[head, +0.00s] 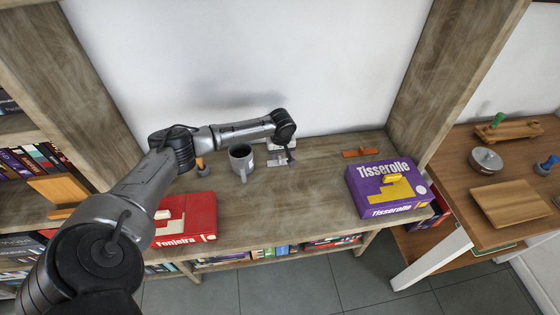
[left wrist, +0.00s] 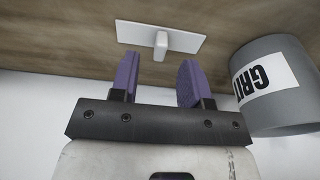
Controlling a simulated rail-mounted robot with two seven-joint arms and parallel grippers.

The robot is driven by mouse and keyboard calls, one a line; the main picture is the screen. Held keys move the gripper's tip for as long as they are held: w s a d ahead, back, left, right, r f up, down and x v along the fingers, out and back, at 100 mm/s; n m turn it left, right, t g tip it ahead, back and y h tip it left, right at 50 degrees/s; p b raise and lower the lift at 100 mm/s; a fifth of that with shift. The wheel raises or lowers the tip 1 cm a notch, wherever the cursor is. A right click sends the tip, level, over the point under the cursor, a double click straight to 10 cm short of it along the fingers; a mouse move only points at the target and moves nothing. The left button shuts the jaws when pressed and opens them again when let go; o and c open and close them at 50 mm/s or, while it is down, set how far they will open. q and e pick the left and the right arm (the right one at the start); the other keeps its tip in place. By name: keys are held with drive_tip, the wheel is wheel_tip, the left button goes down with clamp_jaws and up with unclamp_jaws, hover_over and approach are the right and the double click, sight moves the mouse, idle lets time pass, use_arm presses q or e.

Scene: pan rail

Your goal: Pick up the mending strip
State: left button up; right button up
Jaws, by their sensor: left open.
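A pale flat strip with a raised grip in its middle, which looks like the mending strip (left wrist: 185,37), lies on the wooden shelf in the left wrist view. My left gripper (left wrist: 158,82) is open, with its two purple fingers apart and nothing between the pads. The strip's grip shows just beyond the fingertips, in line with the gap between them. In the head view my left gripper (head: 284,158) is low over the back of the shelf, right of the grey mug. There the gripper and wrist partly hide small pale things, so the strip is hard to make out. My right gripper is not in view.
The grey mug (head: 241,161) stands close beside the left gripper; it also shows in the left wrist view (left wrist: 270,112). A red box (head: 190,222) is front left and a purple box (head: 388,190) right. An orange piece (head: 360,152) lies near the back. The shelf's front middle is clear.

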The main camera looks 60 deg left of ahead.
sight(280, 160)
use_arm(q)
drive_tip(key=shift+a+f, duration=0.15)
drive_tip(key=shift+f, duration=1.25)
drive_tip(key=shift+c, duration=0.3)
clamp_jaws()
